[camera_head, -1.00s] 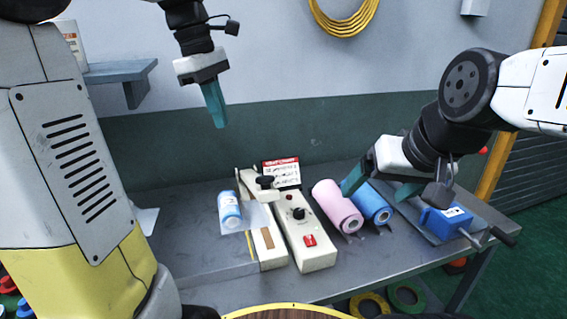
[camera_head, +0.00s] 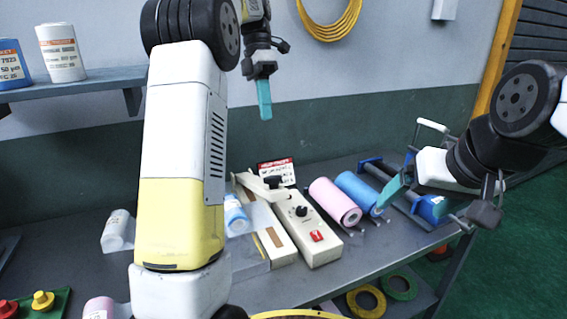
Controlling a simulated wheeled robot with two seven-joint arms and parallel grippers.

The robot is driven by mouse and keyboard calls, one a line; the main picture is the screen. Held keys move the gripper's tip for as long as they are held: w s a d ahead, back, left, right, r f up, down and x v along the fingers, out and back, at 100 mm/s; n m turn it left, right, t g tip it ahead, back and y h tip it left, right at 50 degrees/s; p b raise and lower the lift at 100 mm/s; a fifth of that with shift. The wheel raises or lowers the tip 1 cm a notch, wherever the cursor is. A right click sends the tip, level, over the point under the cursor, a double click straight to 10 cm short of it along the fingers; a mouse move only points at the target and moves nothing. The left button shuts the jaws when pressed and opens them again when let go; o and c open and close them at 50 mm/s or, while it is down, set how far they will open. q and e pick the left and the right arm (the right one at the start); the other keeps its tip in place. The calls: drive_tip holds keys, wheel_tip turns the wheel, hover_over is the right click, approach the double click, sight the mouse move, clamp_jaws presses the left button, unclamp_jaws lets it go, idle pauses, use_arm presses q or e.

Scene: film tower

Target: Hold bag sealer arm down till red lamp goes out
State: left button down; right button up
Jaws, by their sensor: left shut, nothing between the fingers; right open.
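The cream bag sealer stands on the grey bench in the middle, with a control box (camera_head: 312,240) that has a black knob and a red rocker-like switch (camera_head: 317,236). Its sealer arm (camera_head: 256,187), with a black handle (camera_head: 274,182), looks raised at the back over the sealing bed (camera_head: 277,240). A clear bag and a blue-labelled bottle (camera_head: 236,214) lie at its left, partly hidden by my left arm. I cannot make out whether a red lamp is lit. My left gripper (camera_head: 265,104) is shut and empty, high above the sealer. My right gripper (camera_head: 398,190) is open beside the blue roll.
A pink roll (camera_head: 332,200) and a blue roll (camera_head: 358,192) lie right of the sealer. A blue-ended tool (camera_head: 432,208) is behind my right gripper. A red-headed sign (camera_head: 276,170) stands behind the sealer. A white roll (camera_head: 118,230) lies at left. A shelf (camera_head: 75,82) holds containers.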

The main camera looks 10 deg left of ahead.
sight(274, 177)
use_arm(q)
drive_tip(key=x, duration=1.4)
drive_tip(key=shift+f, duration=0.1)
